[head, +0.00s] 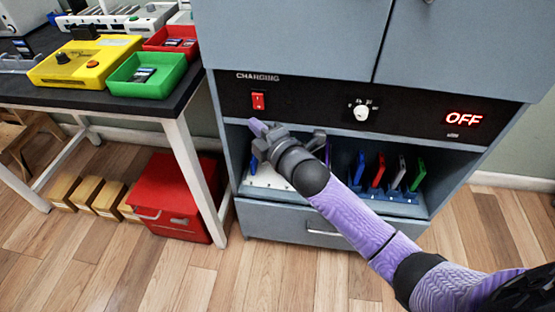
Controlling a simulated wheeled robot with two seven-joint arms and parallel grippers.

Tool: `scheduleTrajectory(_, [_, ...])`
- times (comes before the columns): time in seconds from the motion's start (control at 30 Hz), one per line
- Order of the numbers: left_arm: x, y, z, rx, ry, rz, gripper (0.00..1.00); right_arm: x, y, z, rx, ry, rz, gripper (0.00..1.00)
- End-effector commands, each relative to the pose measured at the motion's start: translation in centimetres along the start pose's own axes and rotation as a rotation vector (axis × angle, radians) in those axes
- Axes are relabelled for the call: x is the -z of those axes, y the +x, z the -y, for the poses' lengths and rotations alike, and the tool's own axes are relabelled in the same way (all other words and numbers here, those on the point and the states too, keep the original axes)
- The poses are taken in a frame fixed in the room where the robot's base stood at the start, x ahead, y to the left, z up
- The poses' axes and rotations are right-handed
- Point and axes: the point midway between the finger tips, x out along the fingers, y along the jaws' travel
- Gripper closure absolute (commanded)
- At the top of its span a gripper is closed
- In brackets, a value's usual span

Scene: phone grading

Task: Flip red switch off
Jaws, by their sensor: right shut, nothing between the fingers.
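The red switch (258,101) is on the left of the black panel of the grey charging cabinet (287,55), below the "CHARGING" label. A red "OFF" display (464,119) is lit at the panel's right end. My right gripper (256,127) is shut and empty, just below the switch and in front of the cabinet. From this angle I cannot tell if its tip touches the panel; it looks apart from the switch. The switch is unobstructed, but its rocker position is too small to tell. My left gripper is not in view.
A white dial (361,111) sits mid-panel. Below, several coloured phones stand in a charging shelf (405,208), partly behind my right arm. At left, a black-topped table (60,98) holds a yellow device (85,62), a green tray (146,88) and a red tray (160,35). A red toolbox (170,190) stands beneath.

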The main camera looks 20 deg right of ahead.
Motion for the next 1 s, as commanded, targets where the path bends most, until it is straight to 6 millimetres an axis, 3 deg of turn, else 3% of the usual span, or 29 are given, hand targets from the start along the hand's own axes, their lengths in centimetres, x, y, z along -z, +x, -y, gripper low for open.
scheduleTrajectory(0.5, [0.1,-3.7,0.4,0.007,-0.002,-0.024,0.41,-0.1,-8.9,1.1,0.0,0.001,0.0,1.0])
scheduleTrajectory(0.67, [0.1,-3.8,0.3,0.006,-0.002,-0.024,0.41,-0.1,-9.9,1.4,-0.001,0.0,0.0,1.0])
scheduleTrajectory(1.0, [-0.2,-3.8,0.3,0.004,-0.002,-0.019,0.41,-0.1,-9.9,1.5,-0.001,0.0,-0.001,1.0])
